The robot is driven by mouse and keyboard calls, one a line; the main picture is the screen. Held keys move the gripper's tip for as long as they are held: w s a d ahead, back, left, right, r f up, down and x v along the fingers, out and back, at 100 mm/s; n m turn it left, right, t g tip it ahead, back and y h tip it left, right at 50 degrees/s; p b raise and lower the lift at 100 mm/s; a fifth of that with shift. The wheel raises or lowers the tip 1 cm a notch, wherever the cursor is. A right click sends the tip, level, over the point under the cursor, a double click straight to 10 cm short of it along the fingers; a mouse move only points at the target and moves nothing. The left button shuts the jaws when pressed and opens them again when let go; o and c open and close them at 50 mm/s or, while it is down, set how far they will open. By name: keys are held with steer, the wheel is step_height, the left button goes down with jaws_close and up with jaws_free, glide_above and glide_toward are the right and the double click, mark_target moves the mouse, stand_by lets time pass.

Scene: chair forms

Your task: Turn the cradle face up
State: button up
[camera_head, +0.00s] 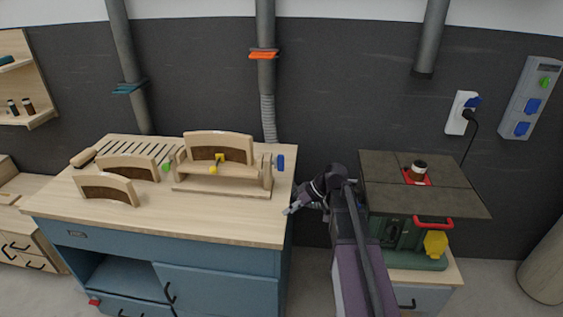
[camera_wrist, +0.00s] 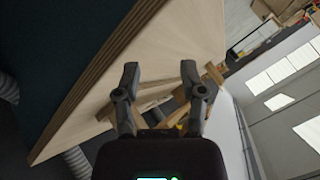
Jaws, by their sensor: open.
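The light wooden frame that I take for the cradle (camera_head: 225,188) stands on the right half of the workbench top, with a yellow-knobbed clamp (camera_head: 213,168) at its middle. A curved wooden form (camera_head: 218,135) shows upright in or just behind it; I cannot tell if they touch. Which side is the cradle's face is not clear. My gripper (camera_head: 290,210) is at the bench's right edge, to the right of the cradle and apart from it. In the wrist view my gripper (camera_wrist: 160,72) has its fingers spread and empty, with wooden parts partly hidden behind them.
Two curved forms (camera_head: 108,188) stand at the left of the workbench (camera_head: 160,222), near a slotted area (camera_head: 135,150) and a wooden-handled tool (camera_head: 83,158). A green machine with a dark table (camera_head: 450,195) stands right of my arm. The bench's front strip is clear.

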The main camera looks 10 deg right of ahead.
steer(key=w+d+r+n+t+y+b, duration=0.2)
steer(key=w+d+r+n+y, duration=0.3)
steer(key=w, duration=0.3)
steer(key=n+t+y+b, duration=0.1)
steer(key=n+t+y, duration=0.1)
steer(key=n+y, duration=0.1)
glide_toward(281, 155)
steer(key=s+d+f, duration=0.1)
steer(key=d, duration=0.3)
steer(key=shift+a+f, duration=0.1)
steer(key=shift+a, duration=0.1)
steer(key=x, duration=1.3)
steer(key=shift+w+a+r, duration=0.1)
steer(key=shift+a+r, duration=0.15)
steer(key=shift+a, duration=0.05)
jaws_close()
